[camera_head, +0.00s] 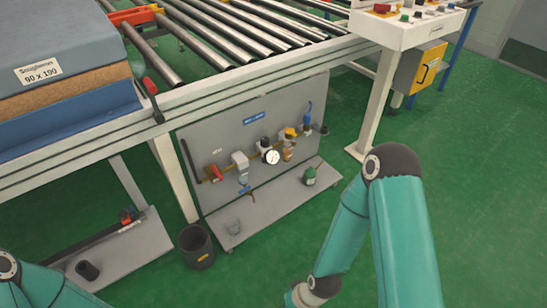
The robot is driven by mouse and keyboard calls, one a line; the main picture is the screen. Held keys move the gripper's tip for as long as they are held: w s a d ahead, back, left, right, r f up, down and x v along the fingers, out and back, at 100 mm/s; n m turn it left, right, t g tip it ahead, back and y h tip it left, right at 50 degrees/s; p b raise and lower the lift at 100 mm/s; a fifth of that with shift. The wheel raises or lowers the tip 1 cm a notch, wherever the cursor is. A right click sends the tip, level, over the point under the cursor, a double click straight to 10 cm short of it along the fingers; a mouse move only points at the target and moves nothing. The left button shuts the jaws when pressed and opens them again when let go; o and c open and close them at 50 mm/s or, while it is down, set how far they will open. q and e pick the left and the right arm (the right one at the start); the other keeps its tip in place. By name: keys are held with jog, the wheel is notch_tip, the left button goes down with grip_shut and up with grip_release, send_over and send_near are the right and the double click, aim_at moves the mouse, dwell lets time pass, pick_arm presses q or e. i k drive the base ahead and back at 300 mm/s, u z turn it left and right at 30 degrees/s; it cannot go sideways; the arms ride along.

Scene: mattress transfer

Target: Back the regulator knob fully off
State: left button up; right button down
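A grey panel with an air line stands under the roller conveyor. A round white gauge (271,157) sits near the panel's middle, on what looks like the regulator. A small dark knob (264,142) shows just above the gauge; it is too small to tell how far it is turned. A red-handled valve (215,173) and a white-topped unit (240,160) are left of it. A yellow-topped part (290,133) and a blue fitting (308,112) are to the right. My arms show at the bottom left and right, apart from the panel; neither gripper is in view.
A mattress stack (62,45) lies left of the rollers (235,25). Green floor is clear in front.

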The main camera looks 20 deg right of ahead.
aim_at(264, 140)
jog(key=u, duration=0.05)
jog(key=k, duration=0.35)
jog(key=z, duration=0.35)
jog(key=i, duration=1.5)
jog(key=u, duration=0.75)
